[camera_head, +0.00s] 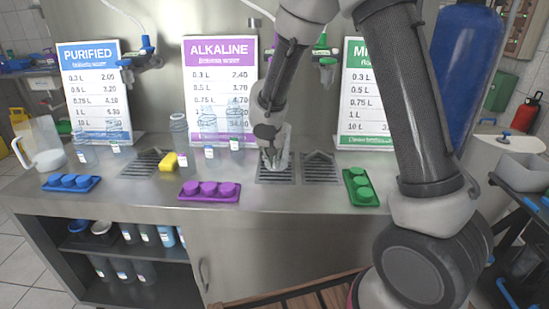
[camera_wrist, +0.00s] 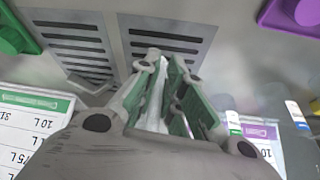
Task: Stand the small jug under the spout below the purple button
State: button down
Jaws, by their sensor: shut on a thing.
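My gripper (camera_head: 268,150) is over the steel counter, at the middle drain grates. It is shut on the wall of a clear small jug (camera_head: 284,147), which looks upright over the left grate of the pair; I cannot tell whether its base touches. In the wrist view my gripper (camera_wrist: 165,75) has green-padded fingers on both sides of a thin pale wall of the small jug (camera_wrist: 155,103). The purple buttons (camera_head: 209,190) sit on a purple panel at the counter's front, left of the jug. The spout there is hidden, probably behind my arm.
A larger clear jug (camera_head: 41,146) stands far left. Clear bottles (camera_head: 179,130) stand before the alkaline sign (camera_head: 220,80). A yellow block (camera_head: 168,161) lies beside the left grate (camera_head: 147,164). Blue buttons (camera_head: 69,181) and green buttons (camera_head: 360,186) line the front. The right grate (camera_head: 321,169) is clear.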

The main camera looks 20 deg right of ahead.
jog(key=shift+f, duration=0.1)
jog(key=c, duration=1.5)
grip_release()
jog(key=shift+c, duration=0.2)
jog(key=v, duration=1.2)
jog(key=s+d+r+n, duration=0.2)
jog(key=s+d+r, duration=0.7)
jog(key=s+d, duration=0.4)
jog(key=s+d+n+y, duration=0.2)
jog(key=s+d, duration=0.3)
jog(key=s, duration=0.9)
jog(key=shift+s+r+n, duration=0.2)
jog(key=shift+r+n, duration=0.05)
jog(key=shift+n, duration=0.65)
